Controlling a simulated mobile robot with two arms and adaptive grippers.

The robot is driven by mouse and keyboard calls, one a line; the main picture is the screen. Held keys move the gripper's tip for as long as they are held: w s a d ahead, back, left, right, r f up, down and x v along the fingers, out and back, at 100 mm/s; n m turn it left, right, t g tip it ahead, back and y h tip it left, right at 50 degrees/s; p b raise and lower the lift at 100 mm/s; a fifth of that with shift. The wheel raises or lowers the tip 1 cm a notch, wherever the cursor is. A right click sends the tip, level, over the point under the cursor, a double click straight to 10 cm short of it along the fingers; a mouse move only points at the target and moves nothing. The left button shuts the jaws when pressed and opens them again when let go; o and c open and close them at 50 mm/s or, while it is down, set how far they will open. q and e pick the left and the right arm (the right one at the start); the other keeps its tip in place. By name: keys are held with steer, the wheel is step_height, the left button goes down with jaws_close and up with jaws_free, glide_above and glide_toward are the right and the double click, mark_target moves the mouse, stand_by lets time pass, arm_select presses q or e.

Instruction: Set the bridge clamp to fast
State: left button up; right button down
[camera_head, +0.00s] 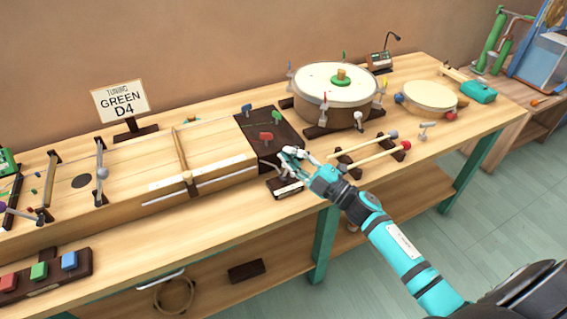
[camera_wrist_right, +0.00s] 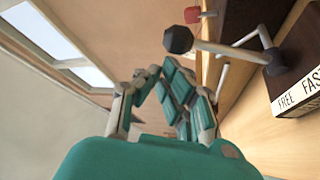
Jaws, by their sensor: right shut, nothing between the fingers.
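The bridge clamp is a small dark block with a white label in the head view (camera_head: 285,188), at the table's front edge. In the right wrist view its label (camera_wrist_right: 300,92) reads FREE and FAST. A pale lever with a black ball knob (camera_wrist_right: 178,40) reaches left from the block, out past the FREE end. My right gripper (camera_head: 288,155) is shut and empty, over the clamp, hiding part of it. In the wrist view its fingertips (camera_wrist_right: 156,74) are close below the knob; I cannot tell whether they touch it. My left gripper is out of view.
A dark panel with red and green knobs (camera_head: 270,130) lies just behind the clamp. A long wooden string box (camera_head: 150,165) is to the left. A drum (camera_head: 335,95) and mallets (camera_head: 370,155) are to the right. A GREEN D4 sign (camera_head: 121,101) stands behind.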

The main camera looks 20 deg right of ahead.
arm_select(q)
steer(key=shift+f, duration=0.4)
arm_select(e)
steer(key=shift+d+m+t, duration=0.3)
steer(key=shift+d+m, duration=0.15)
steer(key=shift+m, duration=0.15)
